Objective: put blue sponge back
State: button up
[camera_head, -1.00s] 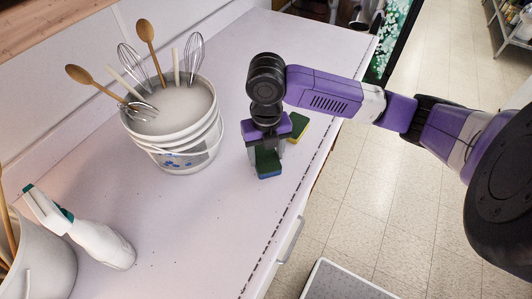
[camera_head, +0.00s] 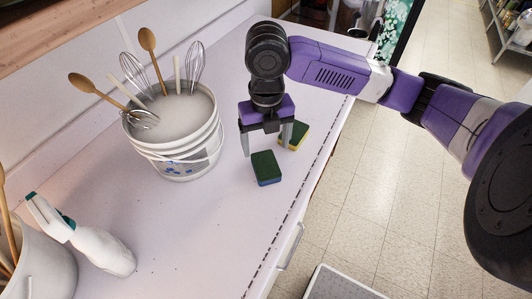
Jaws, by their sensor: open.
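The blue sponge (camera_head: 266,168) has a dark green top and a blue lower side. It lies flat on the counter, just in front of my gripper in the head view. My gripper (camera_head: 266,150) points down with its two fingers spread apart and nothing between them. It hangs above the counter, slightly behind the blue sponge. A second sponge (camera_head: 294,136), green on top and yellow below, lies behind and to the right, partly hidden by the right finger.
A white bucket (camera_head: 178,148) with whisks and wooden spoons stands left of my gripper. A spray bottle (camera_head: 88,243) and a white container (camera_head: 45,268) are at the lower left. The counter (camera_head: 190,225) is clear in front. Its edge runs along the right.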

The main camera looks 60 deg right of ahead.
jog(key=shift+r, duration=2.15)
jog(key=shift+s, duration=0.15)
